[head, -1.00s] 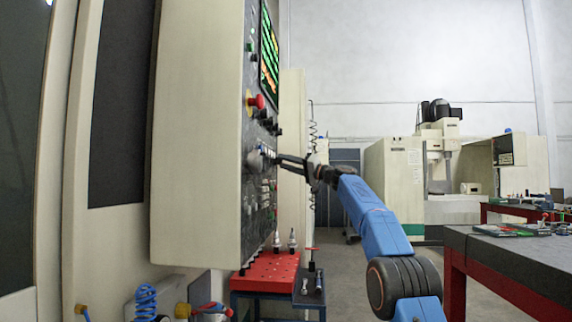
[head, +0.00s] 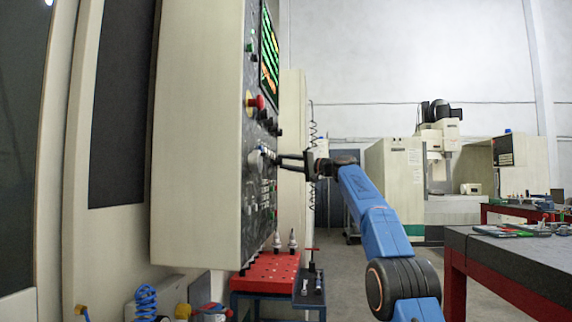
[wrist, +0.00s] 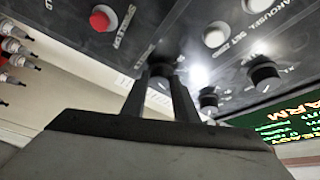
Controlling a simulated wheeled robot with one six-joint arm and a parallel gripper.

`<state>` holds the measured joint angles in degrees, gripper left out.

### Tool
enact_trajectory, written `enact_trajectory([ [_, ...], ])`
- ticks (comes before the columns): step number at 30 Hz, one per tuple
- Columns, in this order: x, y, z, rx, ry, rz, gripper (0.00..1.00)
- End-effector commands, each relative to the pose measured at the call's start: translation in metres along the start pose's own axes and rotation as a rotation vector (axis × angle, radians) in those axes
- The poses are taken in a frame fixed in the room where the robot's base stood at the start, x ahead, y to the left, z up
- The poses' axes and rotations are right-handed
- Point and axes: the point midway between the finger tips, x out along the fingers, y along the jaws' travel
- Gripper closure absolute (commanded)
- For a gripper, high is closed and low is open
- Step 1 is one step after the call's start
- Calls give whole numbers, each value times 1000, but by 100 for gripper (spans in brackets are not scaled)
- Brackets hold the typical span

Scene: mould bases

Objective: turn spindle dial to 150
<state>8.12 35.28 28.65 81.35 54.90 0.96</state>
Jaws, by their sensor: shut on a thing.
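The control panel (head: 258,185) is on the right face of a tall cream cabinet, seen edge-on in the head view. My gripper (head: 277,160) reaches left to it with its fingertips at the panel's knobs. In the wrist view my gripper (wrist: 160,78) has its two dark fingers on either side of a small dark dial (wrist: 163,68) and is shut on it. The fingers hide part of this dial. I cannot read its scale, its pointer or the value it is set to.
Two more dark knobs, one (wrist: 265,75) to the right and one (wrist: 208,100) lower, sit close to the fingers. A red button (wrist: 103,18) and a white button (wrist: 216,35) are nearby. A red tool stand (head: 265,272) is below, and a workbench (head: 520,255) stands right.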

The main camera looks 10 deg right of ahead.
Motion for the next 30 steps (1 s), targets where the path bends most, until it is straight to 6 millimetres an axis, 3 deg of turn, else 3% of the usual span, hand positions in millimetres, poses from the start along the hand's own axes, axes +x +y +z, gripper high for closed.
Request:
enact_trajectory([
  [30,0,0,-2,194,-12,97,96],
])
